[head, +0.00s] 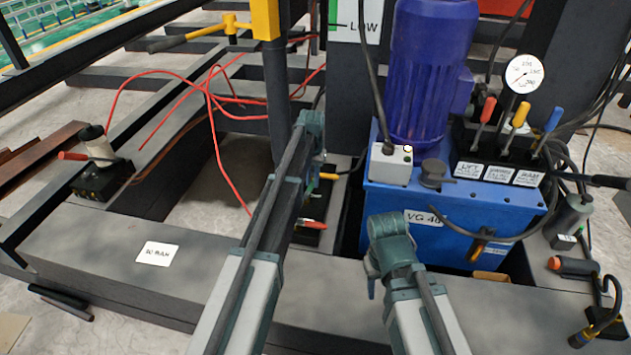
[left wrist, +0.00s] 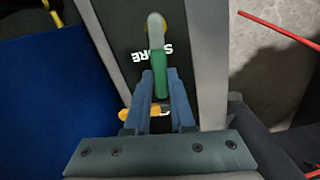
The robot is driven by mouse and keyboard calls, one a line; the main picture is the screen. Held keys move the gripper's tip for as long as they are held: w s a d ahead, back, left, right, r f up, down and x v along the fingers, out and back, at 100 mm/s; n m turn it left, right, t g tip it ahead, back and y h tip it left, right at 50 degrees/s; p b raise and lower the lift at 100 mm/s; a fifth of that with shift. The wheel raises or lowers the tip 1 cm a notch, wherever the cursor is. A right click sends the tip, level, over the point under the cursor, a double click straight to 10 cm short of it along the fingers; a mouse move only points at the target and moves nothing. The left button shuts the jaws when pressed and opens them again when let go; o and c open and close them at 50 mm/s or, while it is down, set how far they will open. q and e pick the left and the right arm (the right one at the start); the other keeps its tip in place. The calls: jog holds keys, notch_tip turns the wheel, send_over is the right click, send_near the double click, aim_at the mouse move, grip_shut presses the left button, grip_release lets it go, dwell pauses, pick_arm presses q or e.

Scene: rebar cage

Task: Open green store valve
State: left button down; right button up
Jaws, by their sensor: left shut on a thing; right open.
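In the left wrist view, the green store valve handle (left wrist: 160,76) stands between the fingers of my left gripper (left wrist: 160,74), which is shut on it. The handle's pale upper end meets a yellowish fitting on a dark plate (left wrist: 128,22) lettered "STORE", partly covered by the handle. In the head view my left arm reaches to the valve area beside the blue power unit, and its links hide the green handle. My right arm shows in front of the blue unit; its fingers are not visible.
The blue power unit (head: 460,203) with a blue motor (head: 430,75) stands right of my left arm. Red, yellow and blue levers and a gauge (head: 524,74) are on it. A yellow-topped post (head: 276,90) and loose red hoses (head: 210,95) stand close by.

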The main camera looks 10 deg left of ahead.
pick_arm(q)
jog(key=shift+a+n, duration=0.5)
jog(key=shift+n, duration=0.4)
jog(key=c, duration=0.8)
grip_release()
jog(key=shift+o, duration=0.2)
jog(key=shift+r, duration=0.1)
pick_arm(e)
jog(key=shift+r, duration=0.1)
pick_arm(q)
notch_tip(320, 180, up, 14)
jog(key=p, duration=1.3)
jog(key=shift+f+p, duration=0.2)
jog(key=shift+p, duration=0.2)
pick_arm(e)
notch_tip(320, 180, up, 14)
jog(key=shift+f, duration=0.2)
jog(key=shift+d, duration=0.1)
